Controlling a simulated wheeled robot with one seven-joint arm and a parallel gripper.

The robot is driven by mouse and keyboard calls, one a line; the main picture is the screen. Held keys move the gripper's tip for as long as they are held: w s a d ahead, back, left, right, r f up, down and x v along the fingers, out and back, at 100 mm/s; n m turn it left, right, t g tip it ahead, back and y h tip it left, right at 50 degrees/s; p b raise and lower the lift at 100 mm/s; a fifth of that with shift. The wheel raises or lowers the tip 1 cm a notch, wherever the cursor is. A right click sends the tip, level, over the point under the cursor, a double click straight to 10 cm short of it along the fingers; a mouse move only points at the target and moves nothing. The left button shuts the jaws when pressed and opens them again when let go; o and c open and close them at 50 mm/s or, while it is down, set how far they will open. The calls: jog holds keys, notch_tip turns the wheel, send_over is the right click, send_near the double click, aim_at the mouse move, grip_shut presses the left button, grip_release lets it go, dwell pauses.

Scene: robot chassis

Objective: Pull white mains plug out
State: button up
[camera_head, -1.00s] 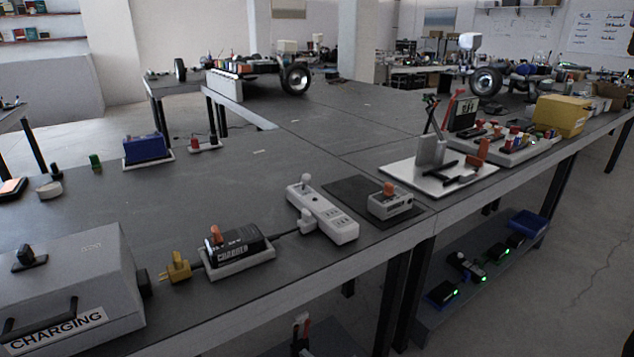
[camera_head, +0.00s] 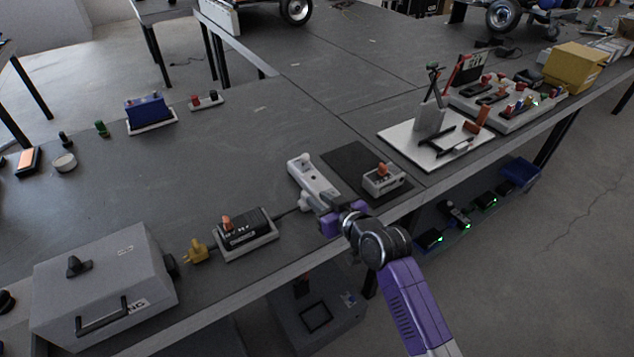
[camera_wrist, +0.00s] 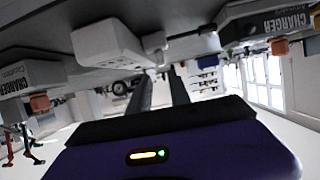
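The white mains plug (camera_head: 304,203) sits at the left side of the white power strip (camera_head: 318,182), near its front end, with a dark cable running to the black charger (camera_head: 243,232). In the wrist view the plug (camera_wrist: 155,43) appears against the strip (camera_wrist: 105,43), beyond my fingertips. My gripper (camera_wrist: 161,76) is open, with a gap between its two dark fingers and nothing held. In the head view my purple gripper (camera_head: 328,222) is at the strip's front end, close to the plug; contact cannot be told.
A yellow plug (camera_head: 195,251) lies left of the charger. A grey box with an orange knob (camera_head: 383,178) stands on a dark mat right of the strip. A large grey charging case (camera_head: 105,285) is at the left front. The table behind the strip is clear.

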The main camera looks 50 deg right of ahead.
aim_at(306, 193)
jog(key=shift+a+f, duration=0.2)
jog(key=shift+f, duration=0.05)
jog(key=shift+w+d+f, duration=0.15)
jog(key=shift+w+f, duration=0.05)
jog(key=shift+w, duration=0.1)
jog(key=shift+x, duration=3.5)
grip_shut()
jog(key=shift+s, duration=0.1)
